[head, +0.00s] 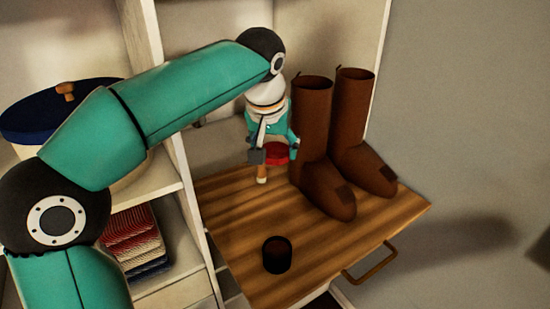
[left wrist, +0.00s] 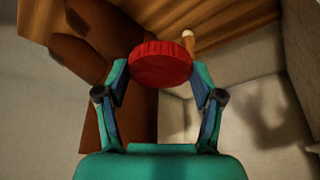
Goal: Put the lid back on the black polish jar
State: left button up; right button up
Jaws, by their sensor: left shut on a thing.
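The black polish jar (head: 277,254) stands upright near the front of the wooden board, and its top looks open. My left gripper (head: 273,155) is shut on a red round lid (head: 277,152), held above the board behind the jar and beside the boots. In the left wrist view the ribbed red lid (left wrist: 160,64) sits between the two fingertips of my left gripper (left wrist: 160,72). The jar is not visible in the left wrist view. My right gripper is in neither view.
Two tall brown boots (head: 318,150) stand on the wooden board (head: 235,215), right of my left gripper. A small light-tipped object (head: 262,172) is just below the gripper. A handle (head: 370,263) is at the front edge. Folded cloths (head: 133,240) lie on the left shelf.

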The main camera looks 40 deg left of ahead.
aim_at(277, 250)
jog(key=k, duration=1)
